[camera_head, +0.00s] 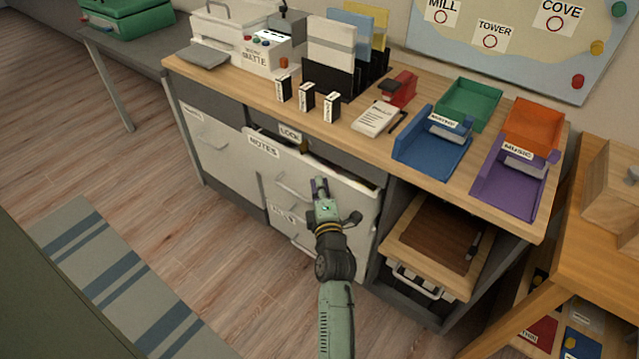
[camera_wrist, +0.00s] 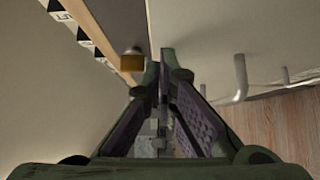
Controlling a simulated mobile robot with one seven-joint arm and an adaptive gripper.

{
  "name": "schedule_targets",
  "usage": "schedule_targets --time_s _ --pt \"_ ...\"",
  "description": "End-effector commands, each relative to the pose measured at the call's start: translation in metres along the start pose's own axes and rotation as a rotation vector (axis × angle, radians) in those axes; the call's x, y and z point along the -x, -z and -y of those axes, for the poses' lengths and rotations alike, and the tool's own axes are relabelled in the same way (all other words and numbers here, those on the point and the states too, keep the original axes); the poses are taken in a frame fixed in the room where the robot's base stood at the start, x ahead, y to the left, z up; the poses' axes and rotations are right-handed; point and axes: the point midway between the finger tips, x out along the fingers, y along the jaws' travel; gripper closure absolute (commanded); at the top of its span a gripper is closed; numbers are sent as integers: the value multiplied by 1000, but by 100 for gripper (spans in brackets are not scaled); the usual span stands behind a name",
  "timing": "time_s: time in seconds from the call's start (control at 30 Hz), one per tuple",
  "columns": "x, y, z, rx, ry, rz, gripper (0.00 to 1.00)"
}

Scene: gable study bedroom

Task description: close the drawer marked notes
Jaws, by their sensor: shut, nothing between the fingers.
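The drawer marked notes (camera_head: 262,160) has a white front with a bar handle and stands partly open below the desktop. Its handle also shows in the wrist view (camera_wrist: 240,78). Some contents, including something yellow, show in the gap behind its front. My gripper (camera_head: 319,186) is shut and empty, in front of the right part of the drawer front, near its top edge. In the wrist view the fingers (camera_wrist: 158,75) come together beside the pale front. I cannot tell whether they touch it.
The wooden desktop (camera_head: 225,82) holds small labelled boxes, a notepad (camera_head: 377,118) and coloured trays. A lower drawer (camera_head: 285,215) is below the notes drawer. A wooden pull-out (camera_head: 398,242) juts out at right. The floor (camera_head: 190,240) in front is clear except for a striped rug (camera_head: 110,270).

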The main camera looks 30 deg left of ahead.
Motion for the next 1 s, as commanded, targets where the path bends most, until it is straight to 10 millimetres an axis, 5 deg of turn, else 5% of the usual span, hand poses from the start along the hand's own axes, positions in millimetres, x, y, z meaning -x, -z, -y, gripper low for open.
schedule_targets --time_s 0.27,0.6,1.0 --pt "-4 -4 3 1 -2 0 100" --pt "-32 -32 4 1 -3 1 100" --pt "-36 -38 -2 2 -4 5 100"
